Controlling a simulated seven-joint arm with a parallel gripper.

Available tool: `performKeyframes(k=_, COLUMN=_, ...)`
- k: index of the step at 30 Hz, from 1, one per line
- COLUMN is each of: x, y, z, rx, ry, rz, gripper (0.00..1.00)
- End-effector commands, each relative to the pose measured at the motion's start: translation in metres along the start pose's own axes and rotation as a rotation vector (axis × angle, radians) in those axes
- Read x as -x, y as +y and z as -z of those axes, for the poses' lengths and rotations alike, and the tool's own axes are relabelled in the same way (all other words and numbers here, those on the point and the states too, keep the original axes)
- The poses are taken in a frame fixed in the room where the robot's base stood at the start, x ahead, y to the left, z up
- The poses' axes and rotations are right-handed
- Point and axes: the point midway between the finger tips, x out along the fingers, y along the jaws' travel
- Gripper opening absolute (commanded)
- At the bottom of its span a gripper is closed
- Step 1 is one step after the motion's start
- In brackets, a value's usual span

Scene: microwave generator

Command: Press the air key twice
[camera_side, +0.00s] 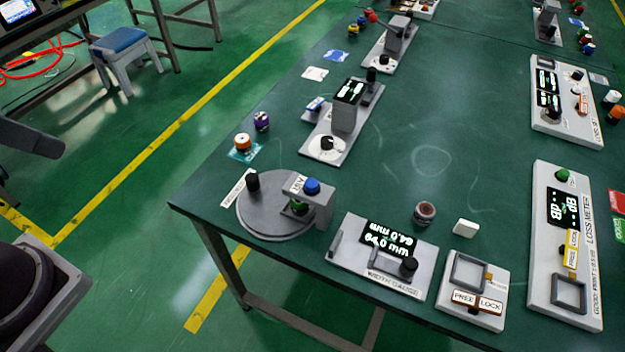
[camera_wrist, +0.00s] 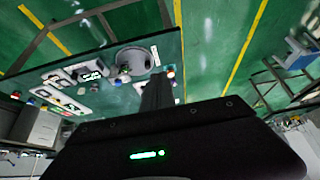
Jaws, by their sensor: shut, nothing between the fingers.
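A blue button (camera_side: 311,186) sits on top of a small grey bracket (camera_side: 325,208) at the edge of a round grey turntable (camera_side: 265,218). A short label beside the button is too small to read surely; it may be the air key. A green part shows under the bracket, and a black knob (camera_side: 253,181) stands on the turntable. In the wrist view the turntable (camera_wrist: 133,58) is close to the fingers in the picture. My gripper (camera_wrist: 158,82) is shut and empty, away from the button. It does not show in the side view.
A gauge reading 64.0 mm (camera_side: 342,262), a FREE/LOCK block (camera_side: 462,284) and a loss meter (camera_side: 545,290) stand to the right. A grey device (camera_side: 343,122), an orange-white knob (camera_side: 242,141) and a purple knob (camera_side: 262,121) stand behind. The green table (camera_side: 430,130) is clear mid-table.

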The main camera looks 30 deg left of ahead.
Motion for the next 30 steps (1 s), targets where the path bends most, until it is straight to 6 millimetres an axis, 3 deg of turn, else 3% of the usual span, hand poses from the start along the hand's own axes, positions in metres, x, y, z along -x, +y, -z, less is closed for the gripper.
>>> performKeyframes(k=8, x=-0.003, y=0.002, z=0.008, rx=-0.028, ry=0.005, rz=-0.01, gripper=0.0)
performKeyframes(k=13, x=-0.028, y=0.023, z=0.061, rx=-0.222, ry=0.052, rz=-0.069, gripper=0.0)
performKeyframes(k=18, x=-0.074, y=0.067, z=0.119, rx=-0.479, ry=0.137, rz=-0.118, gripper=0.0)
performKeyframes(k=21, x=-0.105, y=0.098, z=0.143, rx=-0.627, ry=0.189, rz=-0.133, gripper=0.0)
performKeyframes(k=25, x=-0.146, y=0.142, z=0.161, rx=-0.817, ry=0.261, rz=-0.139, gripper=0.0)
performKeyframes(k=30, x=-0.189, y=0.19, z=0.166, rx=-1.014, ry=0.345, rz=-0.135, gripper=0.0)
